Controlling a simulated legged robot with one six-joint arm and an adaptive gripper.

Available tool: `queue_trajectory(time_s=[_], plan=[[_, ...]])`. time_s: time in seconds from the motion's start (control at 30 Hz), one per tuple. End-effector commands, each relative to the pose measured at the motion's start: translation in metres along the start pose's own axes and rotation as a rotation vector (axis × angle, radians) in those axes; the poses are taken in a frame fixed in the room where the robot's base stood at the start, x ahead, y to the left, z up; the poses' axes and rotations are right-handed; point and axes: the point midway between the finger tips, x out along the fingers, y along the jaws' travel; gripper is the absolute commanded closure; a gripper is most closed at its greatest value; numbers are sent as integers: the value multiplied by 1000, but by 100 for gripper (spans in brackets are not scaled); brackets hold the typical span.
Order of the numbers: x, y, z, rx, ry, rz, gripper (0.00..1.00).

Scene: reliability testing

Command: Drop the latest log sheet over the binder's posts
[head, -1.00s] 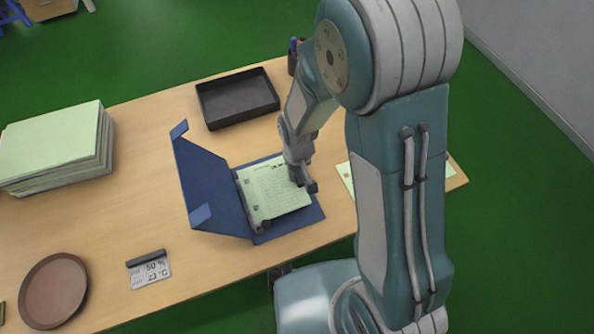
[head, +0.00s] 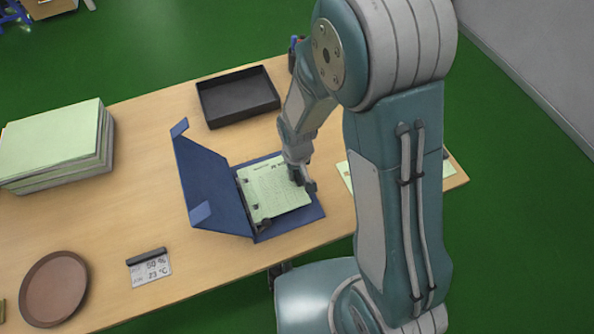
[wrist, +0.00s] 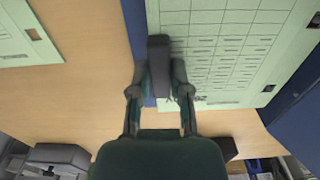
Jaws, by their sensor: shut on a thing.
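A pale green log sheet (head: 272,197) with a printed grid lies over the right half of the open blue binder (head: 212,185). My gripper (head: 300,178) is at the sheet's right edge, low over the binder. In the wrist view my gripper (wrist: 158,85) is shut on a dark bar (wrist: 158,55) at the edge of the sheet (wrist: 220,50). Two dark square marks show near the sheet's far edge. I cannot tell whether the binder's posts pass through them or lie below. Another pale green sheet (head: 347,178) lies on the table at the right, partly hidden by my arm.
A black tray (head: 238,98) stands behind the binder.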

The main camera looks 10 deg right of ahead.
Motion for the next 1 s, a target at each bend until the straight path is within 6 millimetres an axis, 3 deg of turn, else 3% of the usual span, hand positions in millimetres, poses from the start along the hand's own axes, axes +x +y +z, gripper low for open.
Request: queue_trajectory(time_s=[1.0], plan=[[13, 0, 0, 0, 0, 0, 100]])
